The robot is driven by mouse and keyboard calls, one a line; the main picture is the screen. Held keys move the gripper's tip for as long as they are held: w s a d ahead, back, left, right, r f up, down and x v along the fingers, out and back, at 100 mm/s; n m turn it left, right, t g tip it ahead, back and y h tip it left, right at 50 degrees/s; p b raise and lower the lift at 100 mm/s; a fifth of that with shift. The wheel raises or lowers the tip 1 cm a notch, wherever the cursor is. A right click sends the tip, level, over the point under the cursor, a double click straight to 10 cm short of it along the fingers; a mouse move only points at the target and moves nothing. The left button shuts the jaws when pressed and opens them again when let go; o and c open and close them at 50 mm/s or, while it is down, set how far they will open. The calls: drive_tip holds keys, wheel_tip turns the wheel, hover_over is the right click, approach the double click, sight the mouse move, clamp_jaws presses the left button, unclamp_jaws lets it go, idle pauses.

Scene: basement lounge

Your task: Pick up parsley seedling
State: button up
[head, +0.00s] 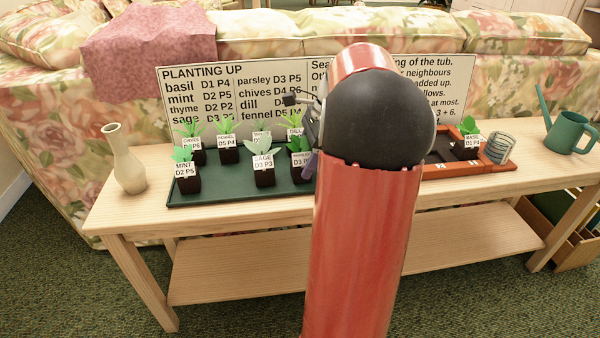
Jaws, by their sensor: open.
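The parsley seedling (300,172) stands upright in a small black pot at the right of the visible row on a dark green tray (220,197). Its white label is partly readable, and my arm covers its right side. Only part of my gripper (310,160) shows, past the left edge of my red and black arm. It is open and appears close beside the parsley. I cannot tell whether it touches the pot, because my arm hides most of the gripper.
Mint (186,180), sage (264,172), fennel (227,152) and other labelled seedlings crowd the tray. A text board (225,110) stands behind. A vase (126,160) is left. Basil (470,142) sits in an orange-brown planter (465,169), with a watering can (568,135) further right.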

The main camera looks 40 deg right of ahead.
drive_tip(key=shift+x, duration=1)
drive_tip(key=c, duration=1.1)
drive_tip(key=shift+r, duration=0.15)
